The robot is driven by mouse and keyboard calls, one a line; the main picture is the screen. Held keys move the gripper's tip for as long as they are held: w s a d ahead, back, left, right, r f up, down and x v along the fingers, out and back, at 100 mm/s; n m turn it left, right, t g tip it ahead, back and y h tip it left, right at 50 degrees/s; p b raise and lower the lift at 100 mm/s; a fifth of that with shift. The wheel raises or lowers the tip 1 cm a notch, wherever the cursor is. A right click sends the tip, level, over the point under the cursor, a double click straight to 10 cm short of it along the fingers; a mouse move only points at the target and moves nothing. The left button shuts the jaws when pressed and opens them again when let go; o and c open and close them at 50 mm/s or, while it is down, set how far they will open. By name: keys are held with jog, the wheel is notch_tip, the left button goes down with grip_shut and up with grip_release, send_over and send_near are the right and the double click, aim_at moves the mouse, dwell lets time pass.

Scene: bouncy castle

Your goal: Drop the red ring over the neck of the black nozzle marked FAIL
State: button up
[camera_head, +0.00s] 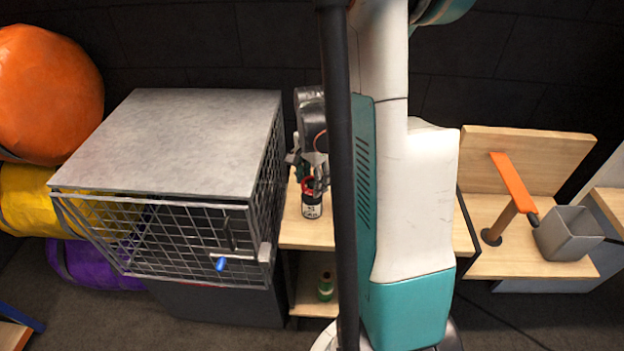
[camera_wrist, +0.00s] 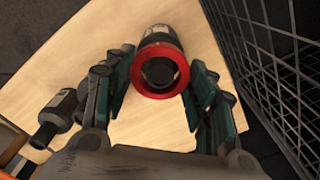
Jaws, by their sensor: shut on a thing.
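My gripper (camera_wrist: 160,82) is shut on the red ring (camera_wrist: 158,95), with one green-padded finger at each side of it. In the wrist view a dark round form shows through the ring's hole. A black nozzle (camera_wrist: 157,35) with a pale band stands directly beyond the ring on the wooden top. In the head view this nozzle (camera_head: 312,209) has a white label that I cannot read, and the red ring (camera_head: 308,183) is at its top, under my gripper (camera_head: 316,178). I cannot tell whether the ring is around the neck or just above it.
A second dark nozzle-like piece (camera_wrist: 56,116) stands left in the wrist view. A wire cage (camera_head: 180,238) with a grey top stands close beside the wooden top (camera_head: 300,236). A green bottle-like thing (camera_head: 325,287) is on the shelf below. A grey bin (camera_head: 567,234) stands far right.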

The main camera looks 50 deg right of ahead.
jog(key=shift+f+b, duration=0.6)
jog(key=shift+b, duration=0.15)
dwell(0.5)
jog(key=o, duration=0.9)
jog(key=shift+o, duration=0.2)
notch_tip(320, 180, up, 12)
dwell(0.5)
